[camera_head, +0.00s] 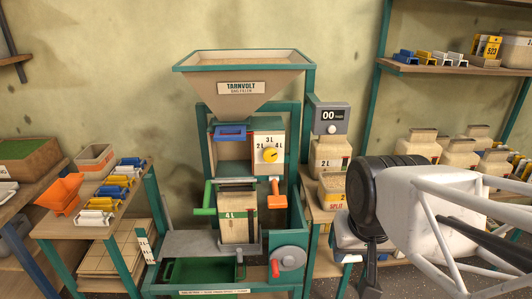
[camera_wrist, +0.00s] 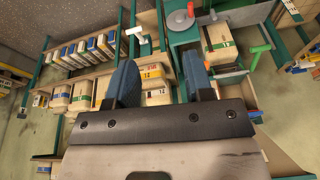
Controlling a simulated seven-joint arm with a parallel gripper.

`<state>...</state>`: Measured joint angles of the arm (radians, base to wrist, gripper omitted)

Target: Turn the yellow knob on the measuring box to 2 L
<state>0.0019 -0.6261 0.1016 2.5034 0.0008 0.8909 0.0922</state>
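The yellow knob (camera_head: 270,155) sits on the cream front of the measuring box (camera_head: 267,135), below the hopper. The marks 2 L, 3 L and 4 L stand left, above and right of it. The knob's pointer is small; it seems to lean up and right, toward 4 L. My gripper (camera_head: 371,268) is right of the machine and lower than the knob, apart from it. In the wrist view my gripper (camera_wrist: 160,78) has its two blue fingers wide apart, with nothing held between them. The knob cannot be made out in the wrist view.
The funnel hopper (camera_head: 242,75) is above the box. A blue slide handle (camera_head: 230,132), an orange lever (camera_head: 275,192) and a crank wheel (camera_head: 289,259) stick out nearby. Shelves with bags (camera_head: 417,145) are at right, behind my arm.

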